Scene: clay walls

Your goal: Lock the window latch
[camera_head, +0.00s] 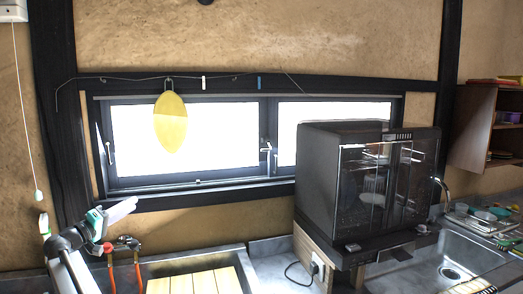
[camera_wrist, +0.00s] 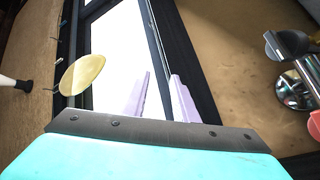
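The dark-framed window (camera_head: 190,185) has two bright panes in the clay wall. A small metal latch handle (camera_head: 109,153) sits at its left side, and another small latch (camera_head: 267,148) sits on the middle post. I cannot tell whether either is locked. My gripper (camera_head: 133,204) is below the window's lower left part, apart from both latches. In the wrist view, my gripper's pale fingers (camera_wrist: 160,76) stand apart with nothing between them. The window frame (camera_wrist: 190,62) runs behind them; no latch shows clearly there.
A yellow oval (camera_head: 170,122) hangs before the left pane; it also shows in the wrist view (camera_wrist: 82,74). A dark glass-fronted cabinet (camera_head: 340,185) covers the window's lower right. A sink (camera_head: 450,262) lies right.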

